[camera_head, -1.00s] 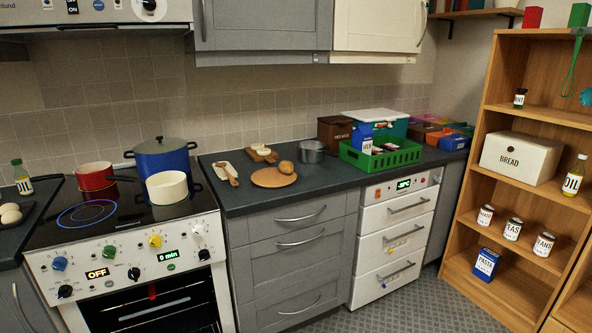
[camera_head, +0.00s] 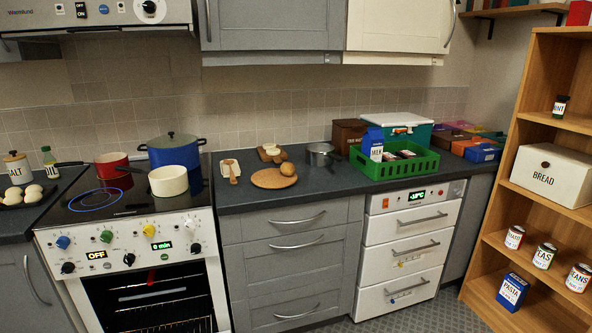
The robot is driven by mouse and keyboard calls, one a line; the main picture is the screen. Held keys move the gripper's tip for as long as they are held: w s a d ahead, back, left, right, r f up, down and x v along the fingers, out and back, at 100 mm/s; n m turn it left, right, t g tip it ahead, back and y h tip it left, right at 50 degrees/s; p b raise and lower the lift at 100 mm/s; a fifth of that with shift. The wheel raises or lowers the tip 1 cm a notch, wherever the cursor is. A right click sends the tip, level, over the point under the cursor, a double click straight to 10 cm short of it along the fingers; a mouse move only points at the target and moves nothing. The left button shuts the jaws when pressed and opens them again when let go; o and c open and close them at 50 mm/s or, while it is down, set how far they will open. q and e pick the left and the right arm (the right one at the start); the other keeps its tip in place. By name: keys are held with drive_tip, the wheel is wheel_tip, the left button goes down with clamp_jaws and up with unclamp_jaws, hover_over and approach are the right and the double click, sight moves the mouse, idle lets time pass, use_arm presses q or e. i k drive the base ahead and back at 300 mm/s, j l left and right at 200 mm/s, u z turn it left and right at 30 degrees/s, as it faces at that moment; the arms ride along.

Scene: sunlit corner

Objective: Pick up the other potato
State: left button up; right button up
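One brown potato (camera_head: 287,168) sits at the right rim of a round wooden board (camera_head: 268,180) on the dark counter. A second potato does not clearly show; pale pieces (camera_head: 270,148) lie on a smaller wooden board behind, too small to identify. Neither of my grippers is in the head view.
A metal pot (camera_head: 320,155) stands right of the round board. Further right is a green crate (camera_head: 405,168) with a milk carton (camera_head: 372,143). A wooden-handled tool (camera_head: 232,172) lies left. The stove (camera_head: 130,215) holds several pots. The counter's front strip is clear.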

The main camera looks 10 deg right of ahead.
sight(287, 169)
drive_tip(key=i+l, duration=0.1)
drive_tip(key=l, duration=0.4)
drive_tip(key=l+u, duration=0.1)
drive_tip(key=l, duration=0.4)
drive_tip(key=i+l, duration=0.15)
drive_tip(key=l, duration=0.15)
drive_tip(key=i+l+u, duration=0.1)
drive_tip(key=l, duration=0.2)
drive_tip(key=i+l, duration=0.2)
drive_tip(key=l, duration=0.15)
drive_tip(key=i+l, duration=0.2)
drive_tip(key=i+l+u, duration=0.15)
drive_tip(key=l, duration=0.25)
drive_tip(key=i+l, duration=0.2)
drive_tip(key=l+u, duration=0.05)
drive_tip(key=l, duration=0.05)
